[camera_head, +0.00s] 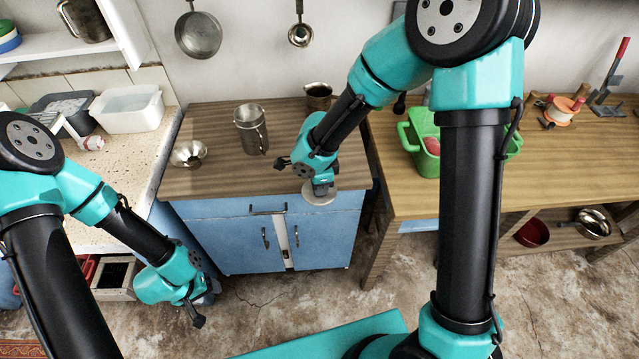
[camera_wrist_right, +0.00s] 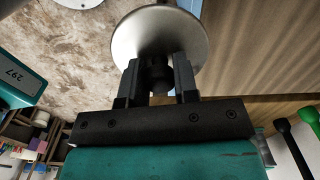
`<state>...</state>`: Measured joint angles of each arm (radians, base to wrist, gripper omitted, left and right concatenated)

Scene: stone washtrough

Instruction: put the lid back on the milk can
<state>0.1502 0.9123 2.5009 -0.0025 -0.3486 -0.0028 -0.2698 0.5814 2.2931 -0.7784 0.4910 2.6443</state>
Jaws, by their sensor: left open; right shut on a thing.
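The lid (camera_head: 320,198), a round grey metal disc, hangs below my right gripper (camera_head: 321,185) at the front right edge of the blue cabinet's wooden top. In the right wrist view the lid (camera_wrist_right: 135,38) shows its broad face, and my right gripper (camera_wrist_right: 158,82) is shut on its dark knob. The milk can appears to be the tall metal vessel (camera_head: 251,134) with a side handle, standing upright on the cabinet top, left of and behind the lid. The lid is apart from it. My left gripper (camera_head: 205,302) is low, left of the cabinet front, open and empty.
A metal funnel-like vessel (camera_head: 188,154) stands left of the can, and a small dark metal pot (camera_head: 318,96) stands behind right. A green bucket (camera_head: 424,150) is on the right-hand table. The wooden top (camera_head: 215,178) is clear in front of the can.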

